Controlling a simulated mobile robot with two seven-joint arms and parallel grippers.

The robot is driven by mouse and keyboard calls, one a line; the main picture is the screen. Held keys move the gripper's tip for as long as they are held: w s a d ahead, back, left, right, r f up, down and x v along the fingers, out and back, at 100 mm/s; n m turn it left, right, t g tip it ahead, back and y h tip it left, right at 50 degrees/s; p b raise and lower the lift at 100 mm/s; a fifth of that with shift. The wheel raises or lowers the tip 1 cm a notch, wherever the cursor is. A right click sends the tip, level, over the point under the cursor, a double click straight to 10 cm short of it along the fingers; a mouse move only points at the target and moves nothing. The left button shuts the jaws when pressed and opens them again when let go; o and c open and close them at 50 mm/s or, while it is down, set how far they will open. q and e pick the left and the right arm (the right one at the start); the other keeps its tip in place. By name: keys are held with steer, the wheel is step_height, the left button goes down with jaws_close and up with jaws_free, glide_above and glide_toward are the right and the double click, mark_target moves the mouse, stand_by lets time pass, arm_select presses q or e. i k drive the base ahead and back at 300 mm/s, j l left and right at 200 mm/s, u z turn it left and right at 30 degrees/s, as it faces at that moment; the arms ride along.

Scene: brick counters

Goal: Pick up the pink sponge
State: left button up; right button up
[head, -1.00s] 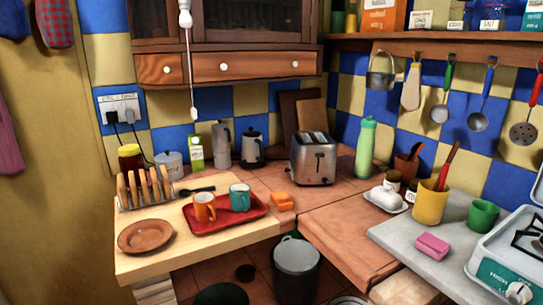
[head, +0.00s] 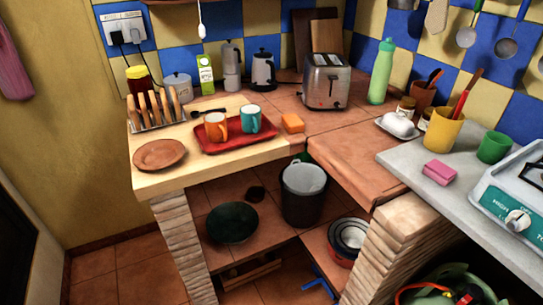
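The pink sponge (head: 440,172) lies on the grey counter top (head: 404,157) at the right. It is a small block, in front of the yellow mug and to the left of the stove. Nothing touches or covers it. Neither of my grippers shows in the head view.
A yellow mug (head: 442,132) with utensils, a green mug (head: 493,147) and the stove (head: 512,205) stand near the sponge. A white dish (head: 398,124) is behind it to the left. An orange sponge (head: 293,123) lies by the red tray (head: 212,146). Brick supports (head: 400,240) stand below.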

mark_target(436, 171)
steer(key=k+z, duration=0.15)
steer(key=z, duration=1.05)
